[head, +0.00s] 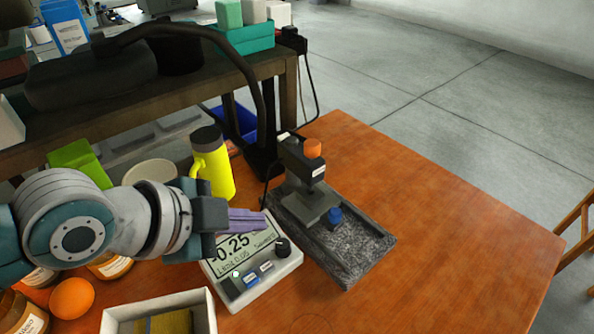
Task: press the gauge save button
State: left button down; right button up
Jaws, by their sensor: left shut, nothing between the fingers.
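The gauge (292,262) is a pale box with a grey display reading about -0.25. Its front has a black knob (283,247) and a few small labelled buttons, one of them blue (250,279). The labels are too small to read, so I cannot tell which is the save button. My left gripper (262,222) comes in from the left with its purple fingers shut and empty. It is over the upper edge of the display, and I cannot tell its height. It hides part of the display's top. My right gripper is not in view.
A yellow flask (213,170) stands behind my gripper. A white box (203,300) and jars are at front left. The table's right side (460,240) is clear.

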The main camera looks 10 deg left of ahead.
pick_arm(q)
jog(key=b, duration=0.7)
send_over(266, 267)
jog(key=f, duration=0.5)
jog(key=a+f, duration=0.1)
jog(key=f, duration=0.1)
jog(key=shift+s+f, duration=0.2)
jog(key=shift+s, duration=0.2)
jog(key=shift+f+b, duration=0.7)
jog(key=shift+b, duration=0.05)
dwell(0.4)
jog(key=shift+f+b, duration=0.3)
jog(key=shift+f, duration=0.1)
jog(key=shift+f+b, duration=0.35)
jog(key=shift+f, duration=0.05)
dwell(0.5)
jog(key=shift+r, duration=0.1)
jog(key=shift+r+p, duration=0.7)
jog(key=shift+p, duration=0.15)
